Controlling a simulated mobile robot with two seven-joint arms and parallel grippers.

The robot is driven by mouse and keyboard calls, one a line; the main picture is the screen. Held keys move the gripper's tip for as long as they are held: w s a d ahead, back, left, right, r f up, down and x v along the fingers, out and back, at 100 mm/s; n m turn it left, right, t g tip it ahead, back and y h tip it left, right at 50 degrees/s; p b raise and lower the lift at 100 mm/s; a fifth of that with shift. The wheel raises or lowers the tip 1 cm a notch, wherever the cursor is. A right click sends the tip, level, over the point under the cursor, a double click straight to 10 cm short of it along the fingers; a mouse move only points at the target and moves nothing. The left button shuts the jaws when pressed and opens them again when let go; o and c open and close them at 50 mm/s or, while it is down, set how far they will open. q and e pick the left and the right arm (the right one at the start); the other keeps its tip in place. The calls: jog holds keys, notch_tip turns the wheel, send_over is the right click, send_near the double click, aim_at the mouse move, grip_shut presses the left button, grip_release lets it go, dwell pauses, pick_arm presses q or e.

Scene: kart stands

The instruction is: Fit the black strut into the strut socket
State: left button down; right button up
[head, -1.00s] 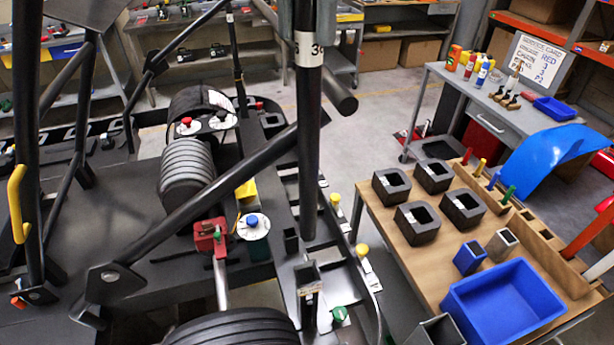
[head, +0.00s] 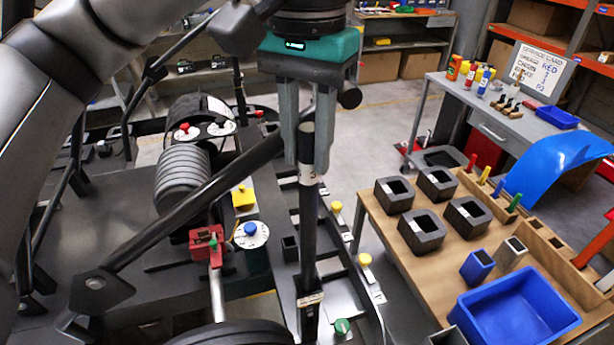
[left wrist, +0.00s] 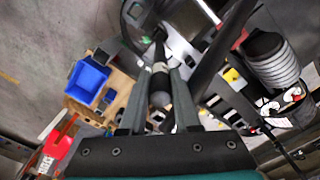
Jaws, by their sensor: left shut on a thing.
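The black strut (head: 308,225) stands upright in the head view, with a white label band on its upper part. Its lower part runs down into the strut socket (head: 309,318), a dark upright tube with a pale label on the kart frame. The strut's lower end is hidden there, so I cannot tell how deep it sits. My left gripper (head: 307,158) is shut on the strut near its top, one grey finger on each side. In the left wrist view the strut (left wrist: 159,88) lies between the fingers, seen along its length. My right gripper is not in view.
A slanted black bar (head: 200,205) of the kart passes close left of the strut. A red clamp (head: 207,243) and a reel with a blue cap (head: 251,235) are left of the socket. A wooden table (head: 412,275) with black blocks and a blue bin (head: 515,308) stands right.

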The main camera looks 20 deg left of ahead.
aim_at(307, 176)
pick_arm(q)
jog(key=shift+f, duration=2.2)
jog(key=c, duration=0.9)
grip_release()
notch_tip(307, 176, up, 12)
jog(key=shift+r+p, duration=0.1)
jog(key=shift+p, duration=0.45)
